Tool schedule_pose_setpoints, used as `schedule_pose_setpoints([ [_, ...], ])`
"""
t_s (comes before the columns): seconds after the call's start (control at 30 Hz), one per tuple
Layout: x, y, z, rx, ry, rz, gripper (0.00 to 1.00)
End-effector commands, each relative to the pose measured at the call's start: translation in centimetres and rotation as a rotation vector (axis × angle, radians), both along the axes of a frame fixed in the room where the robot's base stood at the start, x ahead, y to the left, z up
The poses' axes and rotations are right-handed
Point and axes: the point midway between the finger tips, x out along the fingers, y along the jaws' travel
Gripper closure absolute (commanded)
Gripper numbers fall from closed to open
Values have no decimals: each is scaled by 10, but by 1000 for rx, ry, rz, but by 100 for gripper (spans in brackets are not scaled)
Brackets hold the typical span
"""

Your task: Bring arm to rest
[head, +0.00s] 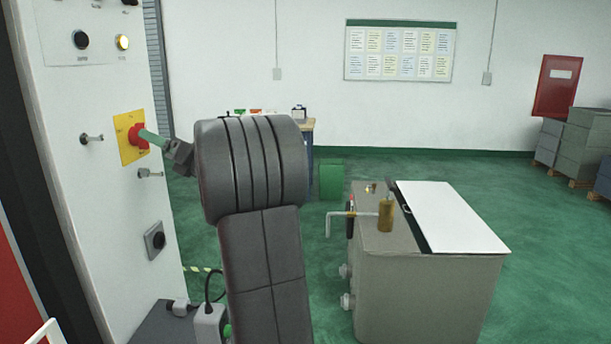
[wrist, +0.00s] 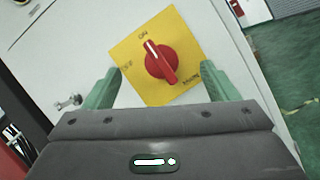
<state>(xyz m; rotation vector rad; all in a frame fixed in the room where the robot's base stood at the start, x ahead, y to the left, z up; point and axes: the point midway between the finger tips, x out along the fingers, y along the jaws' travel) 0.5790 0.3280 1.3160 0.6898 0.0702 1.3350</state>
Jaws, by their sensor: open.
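My gripper (wrist: 160,85) is open, with its two green fingers on either side of a red rotary knob (wrist: 162,62) on a yellow plate (wrist: 128,54) in the wrist view. The fingers look apart from the knob; how near their tips are in depth I cannot tell. In the head view my gripper (head: 153,138) points left at the knob (head: 139,136) on the cabinet panel. My dark grey arm reaches up through the middle of the head view and hides part of the room behind it.
The light grey cabinet (head: 85,220) stands close on the left, with latches and a lit button (head: 123,42). A grey machine box (head: 430,300) with a white lid (head: 450,215) stands at right. Green floor (head: 540,270) is open beyond it. Grey crates (head: 585,140) stand far right.

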Motion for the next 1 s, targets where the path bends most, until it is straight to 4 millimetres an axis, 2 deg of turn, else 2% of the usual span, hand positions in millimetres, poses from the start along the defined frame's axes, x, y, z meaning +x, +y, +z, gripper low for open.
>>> schedule_pose_setpoints([
  [0.2,-6,-22,-9,0,2,0,20],
  [0.77,-7,-29,-8,2,6,-7,20],
  [1.0,1,-50,3,18,30,-60,20],
])
